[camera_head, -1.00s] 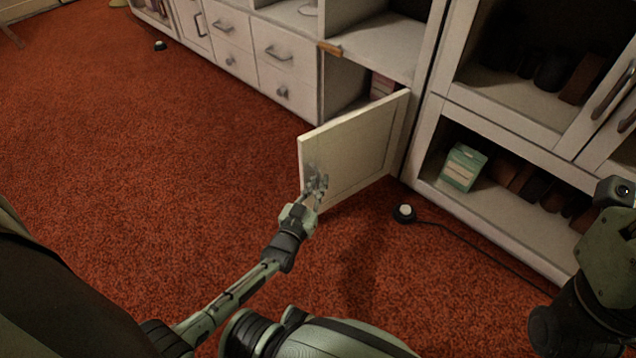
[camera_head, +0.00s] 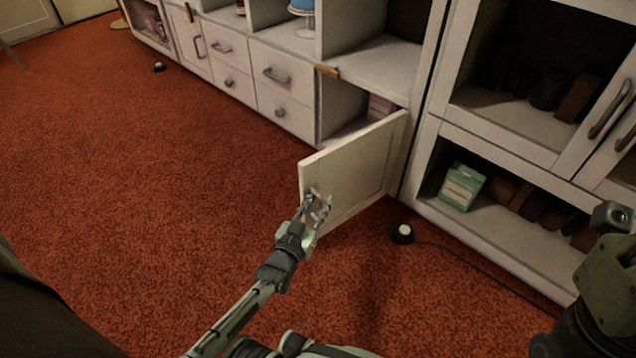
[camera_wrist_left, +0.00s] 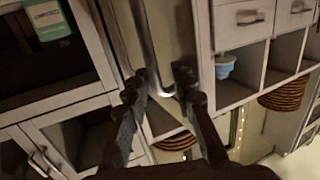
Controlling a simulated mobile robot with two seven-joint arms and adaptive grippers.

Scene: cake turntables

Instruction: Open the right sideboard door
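The right sideboard door (camera_head: 352,172) stands wide open in the head view, swung out over the carpet. The lower right compartment of the sideboard (camera_head: 388,60) behind it shows. My left gripper (camera_head: 319,207) is at the door's outer face, near its free edge. In the left wrist view, the fingers of my left gripper (camera_wrist_left: 160,76) are apart, and a curved metal handle (camera_wrist_left: 147,45) runs down between them, closer to the left finger. Whether a finger touches it I cannot tell. My right arm shows at the right edge of the head view, but its gripper is out of view.
A black puck with a white top (camera_head: 402,233) and its cable lie on the carpet near the door. A white cabinet (camera_head: 482,225) stands at the right, with a green box (camera_head: 461,187) on its lower shelf.

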